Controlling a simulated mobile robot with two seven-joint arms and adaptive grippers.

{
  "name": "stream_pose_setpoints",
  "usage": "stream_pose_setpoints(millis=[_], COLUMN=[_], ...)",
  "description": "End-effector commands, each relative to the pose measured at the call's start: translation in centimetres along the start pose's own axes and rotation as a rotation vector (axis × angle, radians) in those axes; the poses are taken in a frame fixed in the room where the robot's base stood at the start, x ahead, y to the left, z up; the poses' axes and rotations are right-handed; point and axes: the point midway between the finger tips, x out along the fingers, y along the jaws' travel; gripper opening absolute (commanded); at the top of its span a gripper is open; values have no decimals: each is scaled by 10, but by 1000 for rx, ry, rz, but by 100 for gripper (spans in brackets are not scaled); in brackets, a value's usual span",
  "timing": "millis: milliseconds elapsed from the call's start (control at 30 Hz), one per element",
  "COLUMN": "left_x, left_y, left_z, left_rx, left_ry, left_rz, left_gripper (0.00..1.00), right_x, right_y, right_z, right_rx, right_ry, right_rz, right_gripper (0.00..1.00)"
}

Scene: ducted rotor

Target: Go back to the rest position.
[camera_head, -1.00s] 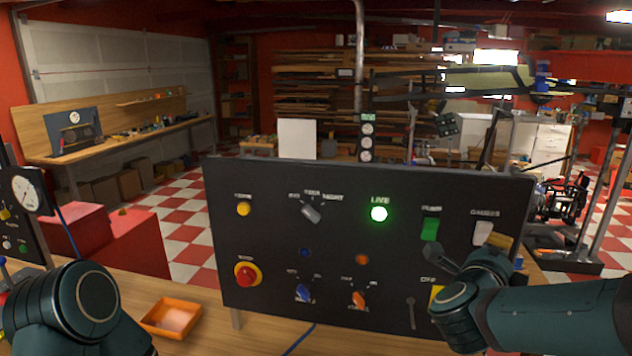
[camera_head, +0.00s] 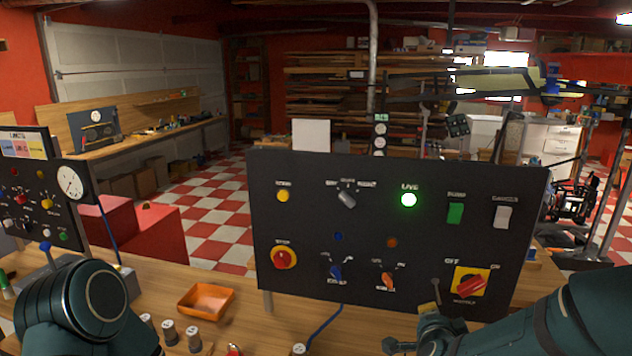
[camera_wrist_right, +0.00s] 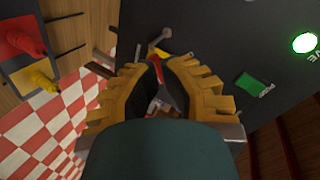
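My right gripper (camera_wrist_right: 163,82) is open in the right wrist view, with yellow-brown fingers, dark pads and a gap between them. No held object can be made out. In the head view my right arm comes in from the lower right, its wrist low before the black control panel (camera_head: 310,222); the fingers are hard to make out there. The red rotary switch (camera_head: 470,286) on its yellow plate shows uncovered, above the wrist. The green LIVE lamp (camera_head: 409,200) is lit. My left arm is at the lower left; its gripper is out of view.
An orange tray (camera_head: 206,300) stands on the wooden bench (camera_head: 240,335) left of the panel. Several small cylinders (camera_head: 169,333) stand in front of it. A second panel with a dial (camera_head: 70,182) is at the left. A blue cable (camera_head: 325,325) runs below the main panel.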

Motion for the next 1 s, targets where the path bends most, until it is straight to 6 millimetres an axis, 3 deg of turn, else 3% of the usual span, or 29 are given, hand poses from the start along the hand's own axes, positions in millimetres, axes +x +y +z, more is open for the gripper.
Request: stream_pose_setpoints(millis=[33,167,300,500,700,1000], left_x=[1,3,6,8,8,8], left_y=[-1,-2,-3,-4,-4,-4], left_z=[1,2,3,4,5,5], left_rx=[-1,-1,0,1,1,1], left_ry=[-1,-3,-6,-8,-9,-10], left_rz=[-1,-1,0,0,0,0], left_gripper=[47,47,47,47,47,47], right_x=[5,3,-21,-73,-103,-106], right_y=[27,91,162,244,278,280], right_z=[28,93,153,207,224,225], right_rx=[-87,-309,-531,-766,-863,-872], right_ry=[-92,-340,-625,-987,-1160,-1175], right_rz=[44,128,193,229,228,226], right_gripper=[0,0,0,0,0,0])
